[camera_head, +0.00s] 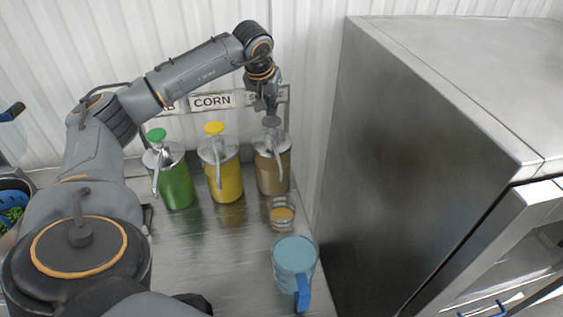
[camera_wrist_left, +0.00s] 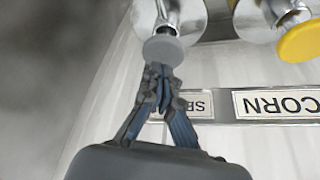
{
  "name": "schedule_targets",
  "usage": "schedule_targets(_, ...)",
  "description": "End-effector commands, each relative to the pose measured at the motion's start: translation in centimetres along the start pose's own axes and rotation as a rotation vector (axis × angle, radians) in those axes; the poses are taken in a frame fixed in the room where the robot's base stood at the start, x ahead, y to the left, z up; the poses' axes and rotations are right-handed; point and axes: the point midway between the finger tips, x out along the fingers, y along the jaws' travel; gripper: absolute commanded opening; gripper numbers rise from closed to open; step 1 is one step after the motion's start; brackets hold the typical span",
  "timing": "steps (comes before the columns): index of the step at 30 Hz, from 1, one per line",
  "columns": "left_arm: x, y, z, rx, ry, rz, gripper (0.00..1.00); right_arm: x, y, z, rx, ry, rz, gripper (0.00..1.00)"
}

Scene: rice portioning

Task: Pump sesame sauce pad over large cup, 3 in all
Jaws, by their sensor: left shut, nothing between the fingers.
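The sesame sauce dispenser (camera_head: 272,172) is the brown one at the right of the row, with a grey pump pad (camera_head: 271,122). The pad also shows in the left wrist view (camera_wrist_left: 163,49). My left gripper (camera_head: 267,108) is shut and empty, pointing down just above the pad. In the left wrist view its fingertips (camera_wrist_left: 162,72) meet the pad's edge; I cannot tell whether they touch. A clear cup (camera_head: 282,214) stands below the dispenser's spout and looks tan inside. My right gripper is not in view.
A yellow corn dispenser (camera_head: 226,180) and a green dispenser (camera_head: 175,185) stand to the left. A blue cup with a handle (camera_head: 295,256) stands in front of the clear cup. A large steel cabinet (camera_head: 430,110) closes off the right side. The counter between is bare.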

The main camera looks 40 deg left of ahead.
Motion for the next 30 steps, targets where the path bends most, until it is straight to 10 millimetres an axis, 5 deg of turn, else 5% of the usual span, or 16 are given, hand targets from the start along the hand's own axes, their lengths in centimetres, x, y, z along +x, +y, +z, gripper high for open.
schedule_targets(30,2.4,0.0,1.0,0.000,-0.001,0.000,0.00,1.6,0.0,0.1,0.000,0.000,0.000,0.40)
